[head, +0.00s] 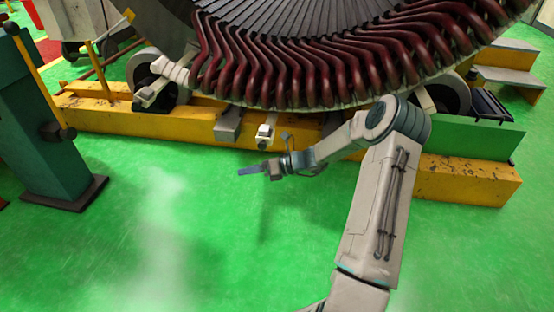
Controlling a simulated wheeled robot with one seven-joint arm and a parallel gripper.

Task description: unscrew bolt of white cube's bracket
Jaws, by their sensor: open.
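A small white block (266,130), which looks like the white cube, hangs below the lower edge of the stator at the yellow beam. Its bracket and bolt are too small to make out. My gripper (246,171) is at the end of my arm, below and slightly left of the white block and apart from it. It points left over the green floor, with blue-grey fingers. It is open, and I see nothing held in it.
The large stator (310,40) with dark red coil ends fills the top. A yellow beam (130,121) runs beneath it. A dark green post (40,130) stands at the left. The green floor (170,230) in front is clear.

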